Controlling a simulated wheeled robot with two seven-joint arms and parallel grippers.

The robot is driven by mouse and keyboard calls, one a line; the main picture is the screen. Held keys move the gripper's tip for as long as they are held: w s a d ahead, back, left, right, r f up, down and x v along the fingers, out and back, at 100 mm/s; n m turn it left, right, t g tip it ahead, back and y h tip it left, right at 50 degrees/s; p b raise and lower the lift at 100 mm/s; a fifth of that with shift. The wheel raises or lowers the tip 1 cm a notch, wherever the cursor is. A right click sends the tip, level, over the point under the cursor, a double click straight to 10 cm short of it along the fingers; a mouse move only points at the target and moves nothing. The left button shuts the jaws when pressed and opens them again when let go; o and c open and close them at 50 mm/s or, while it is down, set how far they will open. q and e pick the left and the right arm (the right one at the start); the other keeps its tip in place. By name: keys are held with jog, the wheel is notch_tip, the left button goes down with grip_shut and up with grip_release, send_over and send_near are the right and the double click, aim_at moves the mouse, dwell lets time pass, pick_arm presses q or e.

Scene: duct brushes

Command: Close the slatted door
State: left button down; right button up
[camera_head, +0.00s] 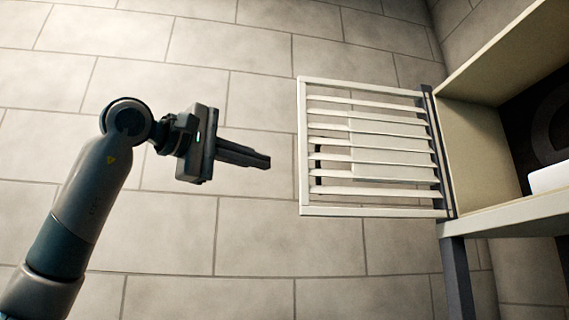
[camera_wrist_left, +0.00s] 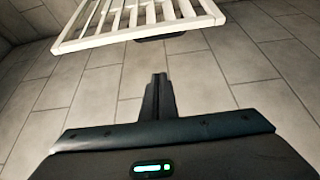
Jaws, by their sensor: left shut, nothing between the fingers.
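The slatted door (camera_head: 302,150) is a white frame with several horizontal slats. It stands swung out to the left from the cabinet (camera_head: 475,150), hinged on its right edge, so the cabinet front is open. In the left wrist view the door (camera_wrist_left: 140,34) shows at the top, beyond the fingers. My left gripper (camera_head: 268,161) is shut and empty, its fingers pointing right toward the door's free left edge with a small visible gap in the picture. Its shut fingers also show in the left wrist view (camera_wrist_left: 160,80). My right gripper is not in view.
The cabinet interior holds a dark round object (camera_head: 552,125) and a white object (camera_head: 548,178), both cut off by the frame edge. A dark cabinet leg (camera_head: 457,280) stands below. The tiled surface around my left arm is clear.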

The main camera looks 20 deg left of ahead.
aim_at(302, 165)
pick_arm(q)
jog(key=w+d+p, duration=0.1)
jog(key=w+d, duration=0.1)
jog(key=w+d+p, duration=0.2)
jog(key=d, duration=0.1)
jog(key=w+d+p, duration=0.2)
jog(key=shift+d, duration=0.3)
dwell(0.3)
jog(key=shift+w, duration=0.1)
jog(key=shift+s, duration=0.2)
